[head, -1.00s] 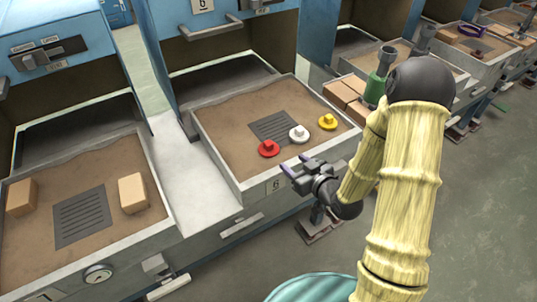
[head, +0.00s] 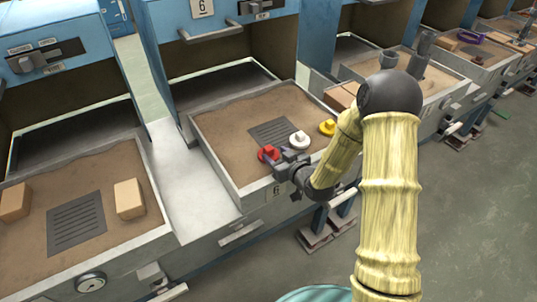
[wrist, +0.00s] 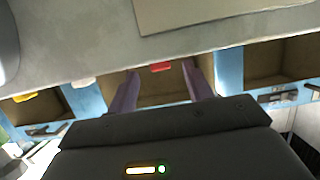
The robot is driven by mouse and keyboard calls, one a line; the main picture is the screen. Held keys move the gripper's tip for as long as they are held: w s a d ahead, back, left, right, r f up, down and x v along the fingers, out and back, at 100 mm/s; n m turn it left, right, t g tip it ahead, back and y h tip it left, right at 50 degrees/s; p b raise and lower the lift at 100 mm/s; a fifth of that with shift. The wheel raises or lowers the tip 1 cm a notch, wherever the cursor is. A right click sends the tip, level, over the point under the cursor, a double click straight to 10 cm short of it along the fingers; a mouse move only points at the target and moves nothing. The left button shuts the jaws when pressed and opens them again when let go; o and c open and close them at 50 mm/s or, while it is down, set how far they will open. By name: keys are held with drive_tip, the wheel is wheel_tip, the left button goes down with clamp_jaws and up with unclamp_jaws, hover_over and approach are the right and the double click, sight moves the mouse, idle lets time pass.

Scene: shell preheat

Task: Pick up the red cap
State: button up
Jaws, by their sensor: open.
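The red cap (head: 268,153) sits in the sand tray of station 6, near its front edge, left of the white cap (head: 299,140) and yellow cap (head: 327,127). My gripper (head: 272,157) is at the red cap in the head view, and its fingers partly overlap the cap there. In the wrist view the red cap (wrist: 160,67) shows between the two purple fingers of my gripper (wrist: 160,78). The fingers are apart. I cannot tell whether they touch the cap.
The tray (head: 217,163) has a raised rim and a dark slotted grate (head: 272,132) in its sand. A neighbouring tray at left holds tan blocks (head: 129,199). More trays run to the right. The grey floor at right is clear.

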sight(271, 151)
drive_tip(key=shift+x, duration=2.6)
drive_tip(key=shift+r, duration=0.15)
drive_tip(key=c, duration=1.1)
drive_tip(key=shift+o, duration=0.2)
wheel_tip(271, 151, up, 10)
drive_tip(key=shift+p, duration=0.6)
